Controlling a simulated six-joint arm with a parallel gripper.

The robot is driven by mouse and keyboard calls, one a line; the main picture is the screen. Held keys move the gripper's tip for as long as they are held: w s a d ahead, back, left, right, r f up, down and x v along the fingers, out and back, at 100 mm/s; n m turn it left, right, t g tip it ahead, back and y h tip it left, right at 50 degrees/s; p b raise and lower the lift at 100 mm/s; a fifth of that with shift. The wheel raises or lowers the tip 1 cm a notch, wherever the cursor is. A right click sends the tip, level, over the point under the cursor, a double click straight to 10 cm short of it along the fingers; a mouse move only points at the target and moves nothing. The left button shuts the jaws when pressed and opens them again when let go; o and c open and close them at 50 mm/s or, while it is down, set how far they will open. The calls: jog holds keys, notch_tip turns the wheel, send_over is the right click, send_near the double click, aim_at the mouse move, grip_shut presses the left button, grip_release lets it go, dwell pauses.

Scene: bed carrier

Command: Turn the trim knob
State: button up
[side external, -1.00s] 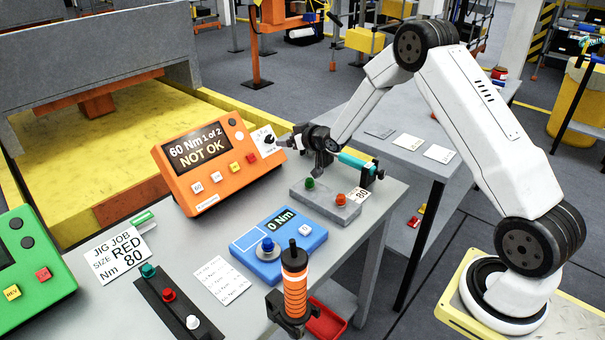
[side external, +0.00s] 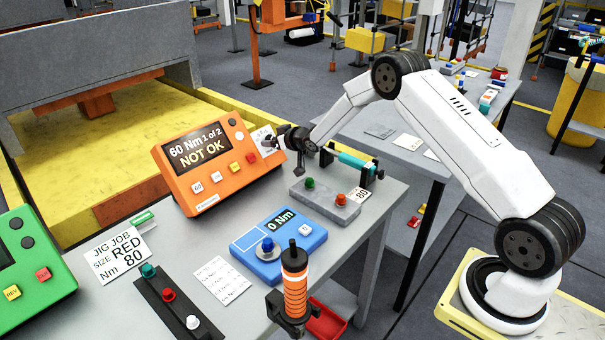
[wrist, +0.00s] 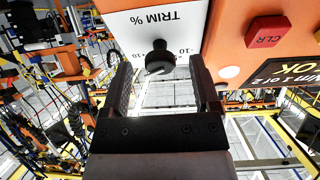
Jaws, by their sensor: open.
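The black trim knob (wrist: 159,61) sits on a white "TRIM %" plate (wrist: 150,22) on the orange controller. In the wrist view my gripper (wrist: 160,72) has one finger on each side of the knob. The fingers are open, with a visible gap between each finger and the knob. In the side view my gripper (side external: 277,137) is at the right edge of the orange controller (side external: 222,180) and hides most of the knob. The controller's screen (side external: 197,148) reads "60 Nm 1 of 2 NOT OK".
A grey fixture (side external: 325,200) with green and orange buttons and a teal tool (side external: 352,161) is just below and right of my gripper. A blue "0 Nm" unit (side external: 300,240), an orange-banded tool (side external: 295,285) and a job card (side external: 118,252) are nearer. A red "CLR" button (wrist: 267,31) is near the knob.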

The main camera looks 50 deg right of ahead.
jog(key=shift+w, duration=0.2)
jog(key=shift+c, duration=0.3)
grip_shut()
jog(key=shift+n, duration=0.5)
jog(key=n+y, duration=0.1)
jog(key=n, duration=0.2)
jog(key=n+y, duration=0.1)
jog(key=n, duration=0.2)
jog(key=shift+d, duration=0.2)
jog(key=n, duration=0.3)
jog(key=n+g+y, duration=0.1)
jog(key=n, duration=0.2)
jog(key=shift+d+g, duration=0.1)
jog(key=shift+g, duration=0.2)
jog(key=shift+n, duration=0.3)
